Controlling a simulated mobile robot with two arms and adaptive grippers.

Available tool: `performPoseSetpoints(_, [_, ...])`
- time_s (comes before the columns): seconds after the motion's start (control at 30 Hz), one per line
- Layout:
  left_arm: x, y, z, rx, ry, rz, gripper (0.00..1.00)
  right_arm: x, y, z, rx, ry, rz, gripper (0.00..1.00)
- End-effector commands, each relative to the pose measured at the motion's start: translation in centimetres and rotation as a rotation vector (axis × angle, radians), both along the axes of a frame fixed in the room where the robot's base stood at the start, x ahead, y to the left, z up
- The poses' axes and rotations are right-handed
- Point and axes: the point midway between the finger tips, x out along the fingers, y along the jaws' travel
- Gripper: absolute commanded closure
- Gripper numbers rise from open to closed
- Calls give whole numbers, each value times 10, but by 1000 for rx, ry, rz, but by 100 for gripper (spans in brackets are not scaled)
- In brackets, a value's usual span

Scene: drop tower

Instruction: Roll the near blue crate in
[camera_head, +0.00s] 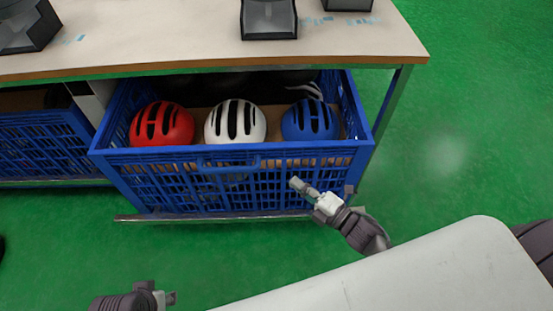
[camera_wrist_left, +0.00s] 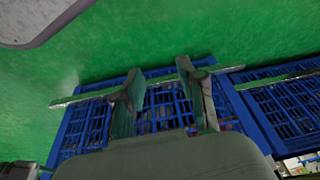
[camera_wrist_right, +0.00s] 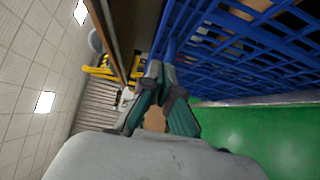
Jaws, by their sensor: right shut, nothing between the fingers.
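The near blue crate (camera_head: 112,155) stands in the middle of the head view, sticking out from under the table top. It holds a red helmet (camera_head: 162,124), a white helmet (camera_head: 235,122) and a blue helmet (camera_head: 310,120). My right gripper (camera_head: 298,185) is shut and empty at the right part of the crate's front wall; whether it touches is unclear. In the right wrist view the blue lattice (camera_wrist_right: 225,45) is close beside its fingers. My left gripper (camera_head: 170,298) is low at the bottom left, away from the crate. In the left wrist view its fingers (camera_wrist_left: 160,85) are apart and empty.
The table top (camera_head: 180,38) overhangs the crate's back, with dark bins (camera_head: 268,20) on it. A table leg (camera_head: 390,110) stands right of the crate. Another blue crate (camera_head: 40,145) sits under the table at left. A metal rail (camera_head: 135,218) runs below the crate. Green floor is clear at right.

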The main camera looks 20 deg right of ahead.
Motion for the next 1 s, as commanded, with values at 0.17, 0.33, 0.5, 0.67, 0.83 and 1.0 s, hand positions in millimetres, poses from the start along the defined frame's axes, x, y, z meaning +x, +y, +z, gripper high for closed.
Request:
performPoseSetpoints(0.17, [-3, 1, 13, 0, -9, 1, 60, 35, 19, 0, 2, -3, 0, 100])
performPoseSetpoints(0.33, [-7, 2, 28, -1, -17, 2, 60, 66, 37, 0, 3, -2, -2, 100])
performPoseSetpoints(0.5, [-12, 2, 44, -1, -25, 2, 60, 91, 33, -1, -1, 0, -2, 100])
performPoseSetpoints(0.67, [-13, 2, 42, -1, -24, 2, 60, 104, 29, -1, 1, 3, -2, 100])
performPoseSetpoints(0.83, [-13, 2, 42, -1, -24, 3, 60, 107, 28, -1, 2, 3, -2, 100])
performPoseSetpoints(1.0, [-13, 2, 43, -1, -24, 3, 60, 107, 28, -1, 2, 4, -2, 100])
